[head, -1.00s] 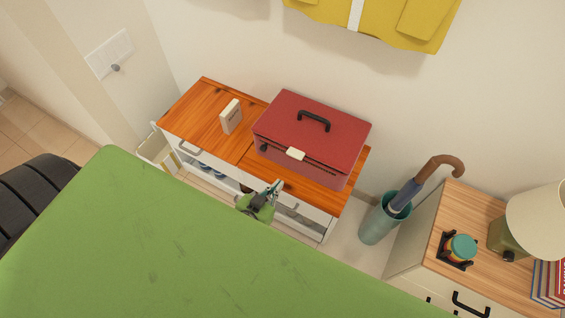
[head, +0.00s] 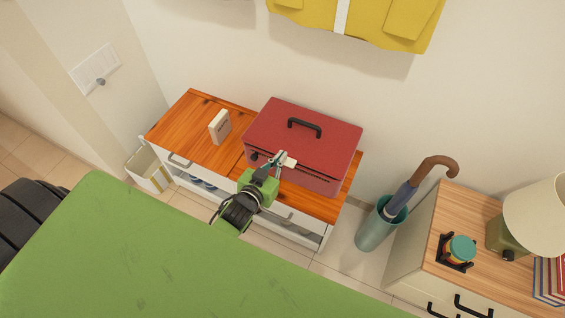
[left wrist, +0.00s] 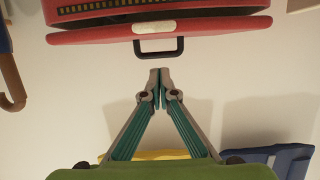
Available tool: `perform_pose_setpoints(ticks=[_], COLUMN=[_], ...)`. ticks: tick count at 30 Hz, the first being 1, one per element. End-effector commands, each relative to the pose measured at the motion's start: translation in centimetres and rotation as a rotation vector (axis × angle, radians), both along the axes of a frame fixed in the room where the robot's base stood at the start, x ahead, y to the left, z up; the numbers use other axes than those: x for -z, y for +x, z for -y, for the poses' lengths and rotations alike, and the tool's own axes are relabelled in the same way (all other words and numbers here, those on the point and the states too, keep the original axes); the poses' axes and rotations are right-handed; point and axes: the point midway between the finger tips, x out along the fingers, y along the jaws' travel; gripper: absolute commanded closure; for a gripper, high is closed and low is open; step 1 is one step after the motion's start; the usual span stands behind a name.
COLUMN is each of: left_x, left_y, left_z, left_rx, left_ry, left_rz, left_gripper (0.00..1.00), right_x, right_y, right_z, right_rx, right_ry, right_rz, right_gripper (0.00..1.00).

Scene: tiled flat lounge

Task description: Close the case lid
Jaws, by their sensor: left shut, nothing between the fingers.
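The red case (head: 300,140) stands on the wooden top of a low cabinet, with a black handle on its lid (head: 335,140) and a white clasp (head: 291,163) at the front edge. In the left wrist view the lid (left wrist: 90,35) shows upside down, with the clasp and handle; a dark gap with yellow marks lies between lid and body, so the lid looks slightly raised. My left gripper (head: 281,156) is shut and empty, its tips by the clasp at the case front. Contact cannot be told. My right gripper is not in view.
The low cabinet (head: 195,120) also bears a small cream box (head: 220,127). A teal umbrella stand (head: 378,228) stands at its right, beside a bedside cabinet with a lamp (head: 535,215). A yellow jacket (head: 390,25) hangs on the wall above.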

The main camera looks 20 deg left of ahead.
Motion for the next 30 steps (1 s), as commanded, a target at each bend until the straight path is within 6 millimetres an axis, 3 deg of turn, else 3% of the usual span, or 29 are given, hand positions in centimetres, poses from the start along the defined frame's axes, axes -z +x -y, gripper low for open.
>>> perform_pose_setpoints(ticks=[3,9,24,30], left_x=[0.9,3.8,4.6,6.7], left_y=[2.1,1.6,1.5,1.3], left_z=[0.1,0.1,0.1,0.1], left_rx=[0.000,0.000,0.001,0.000], left_ry=[-0.001,-0.002,-0.001,-0.002], left_rz=[0.000,-0.002,0.000,-0.002], left_gripper=[1.00,1.00,1.00,1.00], right_x=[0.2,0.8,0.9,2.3], right_y=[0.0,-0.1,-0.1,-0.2], right_z=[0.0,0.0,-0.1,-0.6], right_rx=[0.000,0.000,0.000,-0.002], right_ry=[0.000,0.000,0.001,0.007], right_rz=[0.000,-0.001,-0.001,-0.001], right_gripper=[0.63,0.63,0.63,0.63])
